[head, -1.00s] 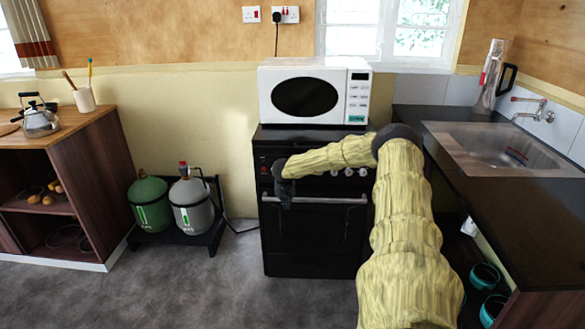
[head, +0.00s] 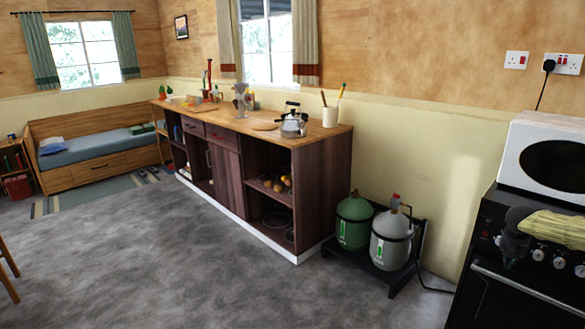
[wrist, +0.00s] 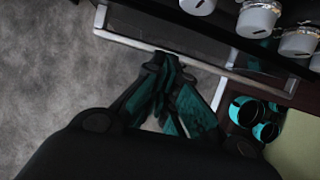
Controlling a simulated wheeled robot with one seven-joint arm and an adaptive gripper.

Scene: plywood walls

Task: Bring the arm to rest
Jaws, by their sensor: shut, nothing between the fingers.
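My arm, with its pale yellow cover, enters the head view at the right edge. My gripper (head: 512,254) is dark and points down in front of the black stove (head: 490,285), by its knobs. In the wrist view my gripper's dark and teal fingers (wrist: 164,66) are together with nothing between them. They show against the oven door and its pale handle bar (wrist: 130,42); I cannot tell how wide the gap is. Most of my arm is outside the head view.
A white microwave (head: 540,150) sits on the stove. Green (head: 353,222) and grey (head: 390,240) gas bottles stand left of it. A long wooden cabinet (head: 325,195) lines the wall. Teal pots (wrist: 248,110) show in the wrist view. The grey floor (head: 200,270) is largely clear.

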